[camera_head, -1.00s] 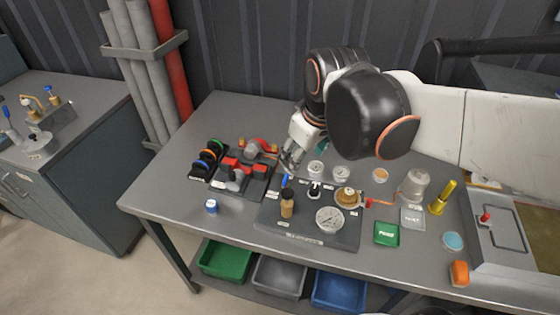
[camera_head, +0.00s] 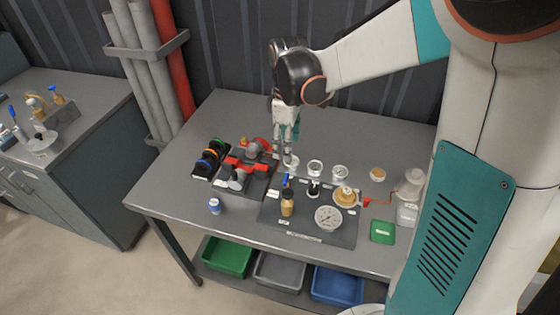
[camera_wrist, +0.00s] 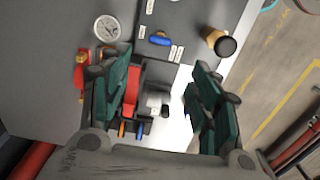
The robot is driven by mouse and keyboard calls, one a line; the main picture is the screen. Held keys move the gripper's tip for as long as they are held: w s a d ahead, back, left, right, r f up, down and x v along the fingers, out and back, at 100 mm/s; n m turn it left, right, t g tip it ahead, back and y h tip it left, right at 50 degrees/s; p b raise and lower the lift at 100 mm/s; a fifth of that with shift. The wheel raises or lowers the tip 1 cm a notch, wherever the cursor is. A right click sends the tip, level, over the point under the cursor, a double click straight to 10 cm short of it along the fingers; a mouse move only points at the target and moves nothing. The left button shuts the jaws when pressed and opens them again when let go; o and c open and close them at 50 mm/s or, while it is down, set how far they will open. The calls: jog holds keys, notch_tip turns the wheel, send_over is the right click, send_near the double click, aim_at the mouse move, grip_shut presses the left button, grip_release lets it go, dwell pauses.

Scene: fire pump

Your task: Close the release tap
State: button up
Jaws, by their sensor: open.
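A small blue tap handle (camera_head: 286,179) stands on the dark panel (camera_head: 268,215), behind a brass cylinder with a black cap (camera_head: 287,204). The labels are too small to read, so I cannot confirm that it is the release tap. In the wrist view the blue handle (camera_wrist: 160,40) lies beyond the fingertips, with the black-capped brass part (camera_wrist: 217,41) to its right. My gripper (camera_head: 285,158) points down, open and empty, behind and above the blue handle in the head view. In the wrist view its green fingers (camera_wrist: 158,90) are spread wide apart.
A block with red valve levers (camera_head: 245,167) stands left of the panel. A gauge (camera_head: 328,218) and a brass knob (camera_head: 346,196) sit on the panel. A small blue-and-white bottle (camera_head: 214,206) stands at the front left. The table's back left is clear.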

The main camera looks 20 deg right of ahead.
aim_at(286, 177)
notch_tip(286, 177, down, 14)
jog(key=b, duration=0.3)
jog(key=shift+r+b, duration=0.15)
jog(key=shift+b, duration=0.15)
jog(key=shift+c, duration=0.3)
jog(key=c, duration=1)
